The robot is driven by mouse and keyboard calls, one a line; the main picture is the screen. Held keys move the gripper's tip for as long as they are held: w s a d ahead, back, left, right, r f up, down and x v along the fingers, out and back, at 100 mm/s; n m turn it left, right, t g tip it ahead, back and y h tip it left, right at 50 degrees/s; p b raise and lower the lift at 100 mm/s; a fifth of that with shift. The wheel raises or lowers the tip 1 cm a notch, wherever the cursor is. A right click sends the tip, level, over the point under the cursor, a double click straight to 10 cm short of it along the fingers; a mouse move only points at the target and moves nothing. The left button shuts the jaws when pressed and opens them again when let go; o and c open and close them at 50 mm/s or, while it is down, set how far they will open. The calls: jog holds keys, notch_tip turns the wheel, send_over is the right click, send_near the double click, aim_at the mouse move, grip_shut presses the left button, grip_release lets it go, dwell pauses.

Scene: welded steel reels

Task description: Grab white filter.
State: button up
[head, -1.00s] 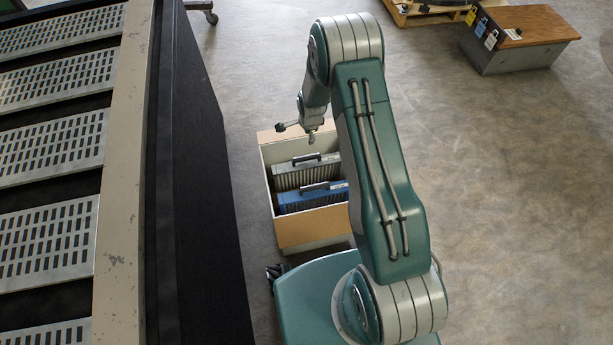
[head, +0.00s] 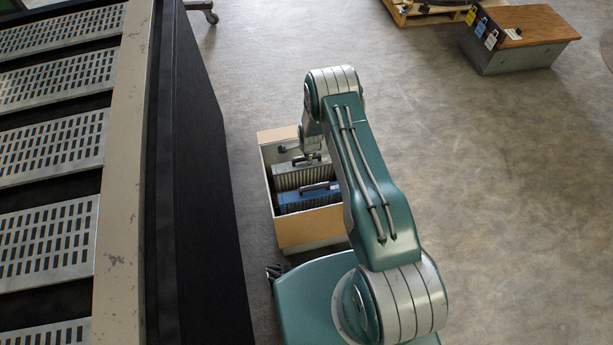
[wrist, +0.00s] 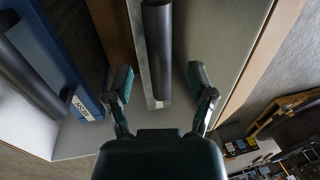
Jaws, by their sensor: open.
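The white filter (head: 292,181) stands in an open box, behind the blue filter (head: 308,200). In the wrist view its dark bar handle (wrist: 158,50) lies lengthwise between my two fingers, with a narrow pale strip of the filter (wrist: 150,102) showing below it. My gripper (wrist: 160,78) is open, with one finger on each side of the handle and a visible gap to each. In the head view my gripper (head: 309,158) is low over the white filter's handle, partly hidden by my arm.
The tan-rimmed box (head: 310,230) encloses both filters closely. The blue filter (wrist: 84,106) and its dark handle are left in the wrist view. A tall dark panel (head: 205,200) stands left of the box. A wood-topped bin (head: 520,50) is far right; the floor between is clear.

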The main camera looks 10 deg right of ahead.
jog(key=shift+w+f, duration=0.25)
jog(key=shift+f, duration=1)
grip_shut()
